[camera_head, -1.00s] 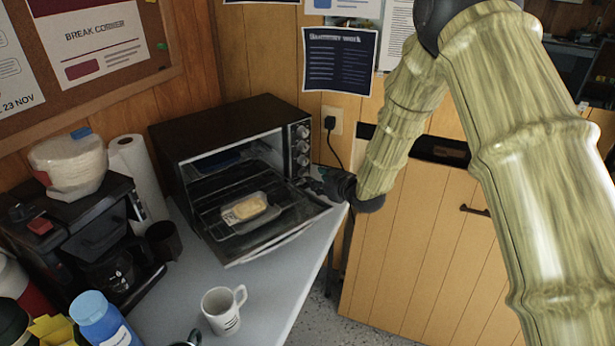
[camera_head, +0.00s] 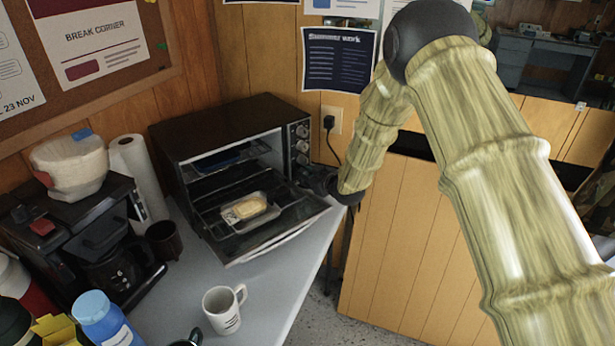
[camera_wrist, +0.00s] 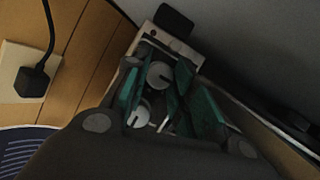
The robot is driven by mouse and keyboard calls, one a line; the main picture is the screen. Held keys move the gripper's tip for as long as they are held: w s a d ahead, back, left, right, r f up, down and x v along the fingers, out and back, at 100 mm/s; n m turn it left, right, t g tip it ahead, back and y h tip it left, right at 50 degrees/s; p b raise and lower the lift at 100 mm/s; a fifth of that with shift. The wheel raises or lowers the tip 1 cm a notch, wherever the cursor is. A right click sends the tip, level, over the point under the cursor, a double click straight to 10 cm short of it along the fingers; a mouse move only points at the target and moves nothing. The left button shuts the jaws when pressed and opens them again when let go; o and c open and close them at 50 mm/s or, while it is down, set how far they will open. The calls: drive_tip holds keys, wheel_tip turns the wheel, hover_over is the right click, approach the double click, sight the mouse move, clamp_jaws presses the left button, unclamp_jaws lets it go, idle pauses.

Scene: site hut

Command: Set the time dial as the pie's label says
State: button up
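The toaster oven (camera_head: 205,125) stands in the corner with its door down. A pale pie in a light tray (camera_head: 246,208) sits at its open front; any writing on it is too small to read. Several dials (camera_head: 301,146) run down the oven's right-hand panel; which one is the time dial cannot be read. My gripper (camera_head: 312,180) is at the lower end of this panel, partly hidden by my arm. In the wrist view, its teal fingers (camera_wrist: 165,100) are apart, with a silver dial (camera_wrist: 160,75) and another dial (camera_wrist: 138,117) showing between them. Contact cannot be told.
A black plug in a wall socket (camera_head: 332,121) is close to the gripper, right of the oven. The lowered oven door (camera_head: 275,236) extends over the grey counter (camera_head: 265,270). A white mug (camera_head: 222,310), paper roll (camera_head: 138,175) and coffee maker (camera_head: 75,235) stand left and in front.

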drive_tip(key=shift+c, duration=1.3)
drive_tip(key=shift+d+r+m+g+y+p, duration=0.15)
drive_tip(key=shift+m+g+y+p, duration=0.2)
drive_tip(key=shift+m+p, duration=0.4)
drive_tip(key=shift+w+m+g+y+p, duration=0.1)
drive_tip(key=shift+m+g+y+p, duration=0.7)
drive_tip(key=shift+m, duration=0.55)
drive_tip(key=shift+f+t, duration=0.2)
drive_tip(key=shift+t, duration=0.05)
drive_tip(key=o, duration=0.7)
drive_tip(key=shift+o, duration=0.2)
